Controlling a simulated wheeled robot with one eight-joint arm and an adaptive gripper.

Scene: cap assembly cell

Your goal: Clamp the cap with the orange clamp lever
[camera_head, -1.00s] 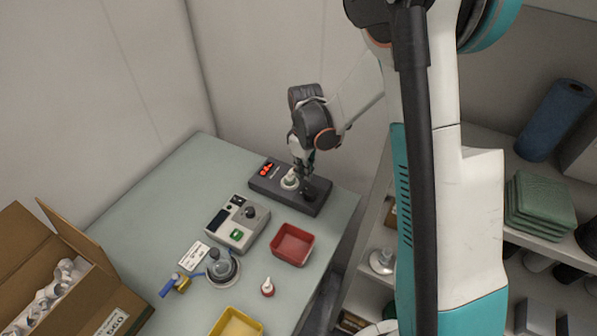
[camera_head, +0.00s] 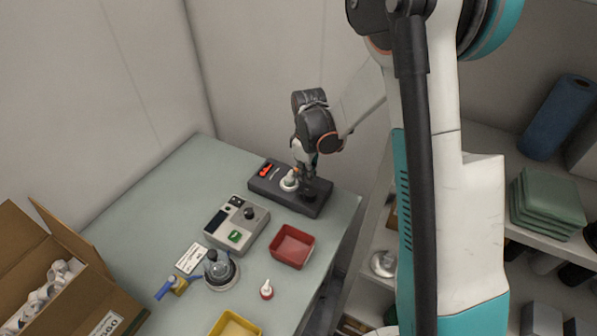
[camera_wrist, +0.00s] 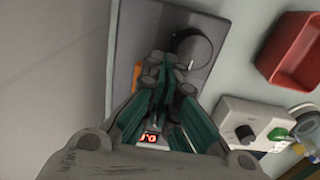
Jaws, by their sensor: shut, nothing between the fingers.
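My gripper (camera_head: 303,174) points down over the dark clamping fixture (camera_head: 310,204) at the back of the table. In the wrist view the gripper (camera_wrist: 167,66) has its teal-sided fingers together with nothing between them. An orange part, seemingly the clamp lever (camera_wrist: 137,76), shows just left of the fingers; the fingers hide much of it, and I cannot tell whether they touch it. A small white bottle-like piece (camera_head: 290,179) stands on the fixture beside the fingers. Its cap is too small to make out. A black round part (camera_wrist: 193,47) sits at the fixture's other end.
A grey control box (camera_head: 220,238) with a green button and a red tray (camera_head: 292,247) stand in front of the fixture. The table's left back is clear.

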